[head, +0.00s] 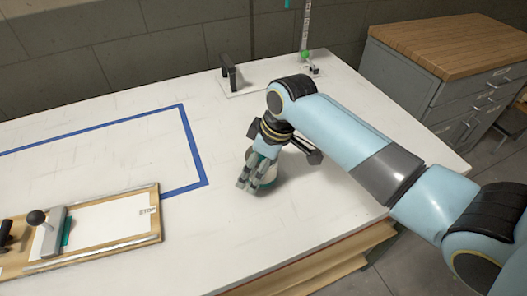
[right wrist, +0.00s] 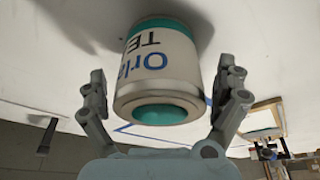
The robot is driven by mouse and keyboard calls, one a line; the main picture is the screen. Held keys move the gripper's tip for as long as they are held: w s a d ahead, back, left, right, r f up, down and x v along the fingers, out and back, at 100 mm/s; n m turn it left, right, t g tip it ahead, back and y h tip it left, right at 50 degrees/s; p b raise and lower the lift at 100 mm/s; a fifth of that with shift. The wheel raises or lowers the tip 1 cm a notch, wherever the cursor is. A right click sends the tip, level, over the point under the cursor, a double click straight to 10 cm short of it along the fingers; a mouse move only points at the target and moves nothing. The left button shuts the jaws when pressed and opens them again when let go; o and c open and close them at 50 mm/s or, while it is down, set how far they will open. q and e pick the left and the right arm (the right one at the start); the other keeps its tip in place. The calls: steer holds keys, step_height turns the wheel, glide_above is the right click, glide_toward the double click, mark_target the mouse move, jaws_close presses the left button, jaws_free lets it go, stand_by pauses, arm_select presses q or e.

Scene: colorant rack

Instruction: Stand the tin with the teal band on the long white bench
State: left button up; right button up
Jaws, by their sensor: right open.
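The tin (right wrist: 158,68) is off-white with teal at its lower edge, a teal top and blue lettering. It stands upright on the long white bench (head: 330,105). In the head view the tin (head: 268,175) is partly hidden by my right gripper (head: 249,178). In the right wrist view the open fingers of my right gripper (right wrist: 162,80) are on either side of the tin, with gaps between them and its wall. My left gripper is not in view.
Blue tape (head: 192,146) outlines an area on the bench's left. A wooden-framed board (head: 110,232) with a knobbed lever lies at the front left. A black bracket (head: 229,73) and a stand (head: 305,40) are at the back. A wood-topped cabinet (head: 450,48) is at right.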

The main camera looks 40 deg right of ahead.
steer(key=v, duration=1.1)
steer(key=shift+s+r, duration=0.1)
steer(key=shift+r, duration=0.1)
